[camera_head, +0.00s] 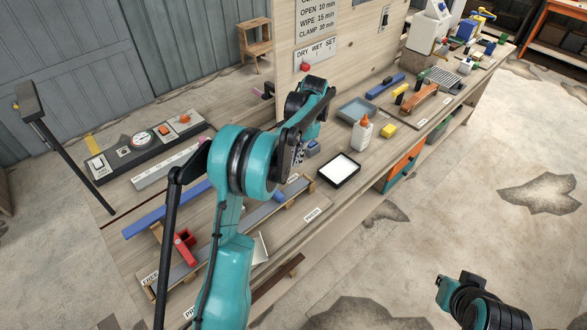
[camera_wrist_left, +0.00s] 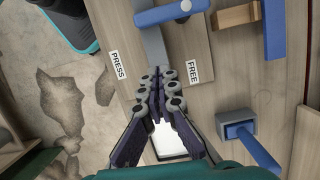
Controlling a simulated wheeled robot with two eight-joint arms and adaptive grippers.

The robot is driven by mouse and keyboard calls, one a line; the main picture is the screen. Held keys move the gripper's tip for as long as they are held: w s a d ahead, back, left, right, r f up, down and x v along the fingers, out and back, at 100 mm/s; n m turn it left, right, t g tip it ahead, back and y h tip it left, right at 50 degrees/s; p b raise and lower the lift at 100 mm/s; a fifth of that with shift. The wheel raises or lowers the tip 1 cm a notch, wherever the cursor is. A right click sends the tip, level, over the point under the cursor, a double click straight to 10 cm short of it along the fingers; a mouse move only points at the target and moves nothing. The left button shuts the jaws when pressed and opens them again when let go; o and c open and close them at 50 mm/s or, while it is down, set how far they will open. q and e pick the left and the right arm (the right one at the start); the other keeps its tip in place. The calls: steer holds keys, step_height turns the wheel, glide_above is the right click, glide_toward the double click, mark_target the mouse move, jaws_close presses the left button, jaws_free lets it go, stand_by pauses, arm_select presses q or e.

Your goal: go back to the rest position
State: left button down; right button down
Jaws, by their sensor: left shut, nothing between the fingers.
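My left gripper (camera_head: 299,153) hangs over the workbench in the head view, left of the black-rimmed tray with a white inside (camera_head: 339,170). In the left wrist view the fingers of my left gripper (camera_wrist_left: 164,78) are together with nothing between them. Behind them the white tray (camera_wrist_left: 170,138) shows partly. A grey strip (camera_wrist_left: 154,48) runs beyond the fingertips, between the PRESS label (camera_wrist_left: 118,64) and the FREE label (camera_wrist_left: 193,71).
The workbench carries a red clamp (camera_head: 184,249), a blue bar (camera_head: 165,208), a glue bottle (camera_head: 362,136), a yellow block (camera_head: 389,131) and a grey tray (camera_head: 357,111). An upright wooden board (camera_head: 345,55) stands behind. The floor at right is open.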

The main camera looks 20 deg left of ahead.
arm_select(q)
steer(key=shift+w+r, duration=0.35)
steer(key=shift+r, duration=0.2)
arm_select(e)
steer(key=shift+w+r, duration=0.1)
steer(key=shift+w, duration=0.1)
